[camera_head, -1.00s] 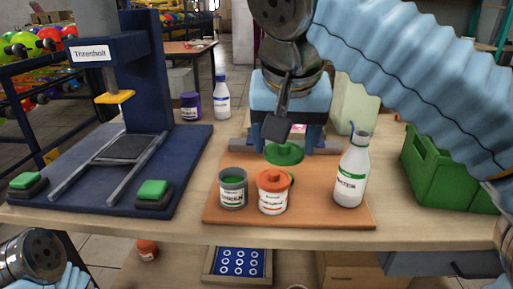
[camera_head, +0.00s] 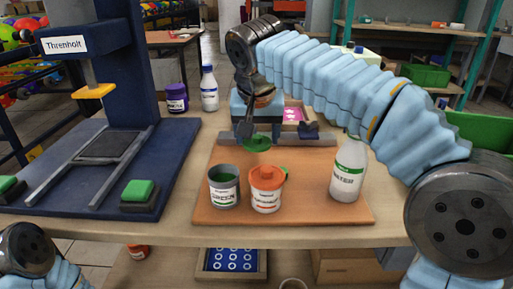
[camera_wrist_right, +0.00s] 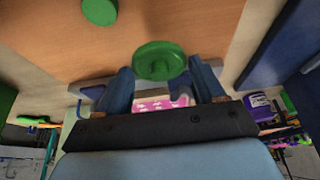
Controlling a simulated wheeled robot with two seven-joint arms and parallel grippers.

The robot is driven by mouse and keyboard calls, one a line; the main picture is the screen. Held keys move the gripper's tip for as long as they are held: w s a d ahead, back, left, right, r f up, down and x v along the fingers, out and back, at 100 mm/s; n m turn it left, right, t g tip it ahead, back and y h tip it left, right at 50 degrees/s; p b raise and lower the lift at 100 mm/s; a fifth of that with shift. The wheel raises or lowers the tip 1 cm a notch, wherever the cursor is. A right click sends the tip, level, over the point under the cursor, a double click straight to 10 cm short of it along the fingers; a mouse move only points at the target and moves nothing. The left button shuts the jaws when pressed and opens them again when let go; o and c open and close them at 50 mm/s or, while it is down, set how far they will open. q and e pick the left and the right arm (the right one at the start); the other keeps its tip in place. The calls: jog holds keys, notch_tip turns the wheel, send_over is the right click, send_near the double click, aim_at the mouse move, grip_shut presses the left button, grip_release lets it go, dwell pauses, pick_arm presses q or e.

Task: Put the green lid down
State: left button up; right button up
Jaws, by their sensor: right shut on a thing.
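The green lid (camera_head: 257,143) is a round disc, held by my right gripper (camera_head: 258,133) over the far part of the brown board (camera_head: 300,208), behind the cans. In the right wrist view the lid (camera_wrist_right: 160,60) sits between the two blue fingers of the right gripper (camera_wrist_right: 163,80). The fingers are shut on it. I cannot tell whether the lid touches the board. An open can of green paint (camera_head: 224,188) stands beside a can with an orange lid (camera_head: 266,190). Another green round piece (camera_wrist_right: 100,12) lies on the board, mostly hidden behind the orange-lidded can in the head view. My left gripper is out of view.
A white bottle (camera_head: 347,172) stands at the board's right. The dark blue press (camera_head: 150,165) fills the left of the table. A purple jar (camera_head: 176,97) and a white bottle (camera_head: 209,90) stand at the back. The board's front strip is bare.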

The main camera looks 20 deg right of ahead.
aim_at(256, 139)
jog(key=x, duration=0.3)
jog(key=shift+a+f+b, duration=0.1)
jog(key=shift+f+b, duration=0.2)
jog(key=shift+b, duration=0.05)
jog(key=shift+s+f, duration=0.1)
jog(key=shift+f, duration=0.3)
jog(key=shift+f, duration=0.1)
jog(key=o, duration=1)
